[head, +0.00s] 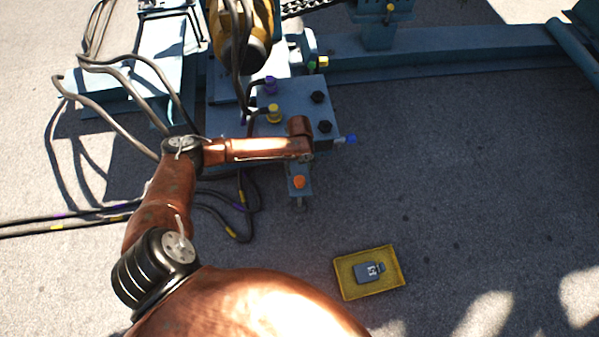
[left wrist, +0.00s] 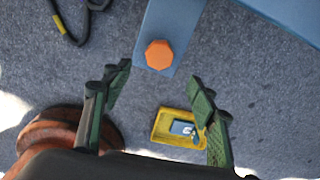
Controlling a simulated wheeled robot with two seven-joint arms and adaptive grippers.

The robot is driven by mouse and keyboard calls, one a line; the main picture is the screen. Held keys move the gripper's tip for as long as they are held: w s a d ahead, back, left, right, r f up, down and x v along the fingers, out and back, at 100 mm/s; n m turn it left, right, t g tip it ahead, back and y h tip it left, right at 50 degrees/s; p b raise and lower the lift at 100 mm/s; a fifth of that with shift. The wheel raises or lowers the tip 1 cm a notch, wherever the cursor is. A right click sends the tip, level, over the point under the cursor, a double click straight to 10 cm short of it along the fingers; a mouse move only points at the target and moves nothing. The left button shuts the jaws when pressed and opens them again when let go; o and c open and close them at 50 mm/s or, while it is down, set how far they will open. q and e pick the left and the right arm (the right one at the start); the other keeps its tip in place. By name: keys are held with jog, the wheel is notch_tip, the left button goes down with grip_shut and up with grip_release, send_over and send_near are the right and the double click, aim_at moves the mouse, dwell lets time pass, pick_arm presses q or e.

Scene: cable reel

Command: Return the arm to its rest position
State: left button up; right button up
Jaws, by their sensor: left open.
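My left arm (head: 258,150) comes in from the lower left of the head view, bends, and reaches over to the blue machine's plate (head: 295,102). Its end is above a small blue bracket that bears an orange hexagonal knob (head: 299,182). My left gripper (left wrist: 160,75) is open and empty in the left wrist view, with its two fingers wide apart. The orange knob (left wrist: 159,55) shows just beyond the gap between the fingertips, apart from both. The fingers are hard to make out in the head view. My right gripper is in neither view.
A yellow tray (head: 345,286) with a grey device (head: 370,271) lies on the floor at lower right; the tray (left wrist: 157,134) also shows in the left wrist view. Loose dark cables (head: 240,205) lie near the machine. Floor at right is clear.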

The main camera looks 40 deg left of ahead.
pick_arm(q)
jog(key=shift+r, duration=0.35)
jog(key=shift+f, duration=0.1)
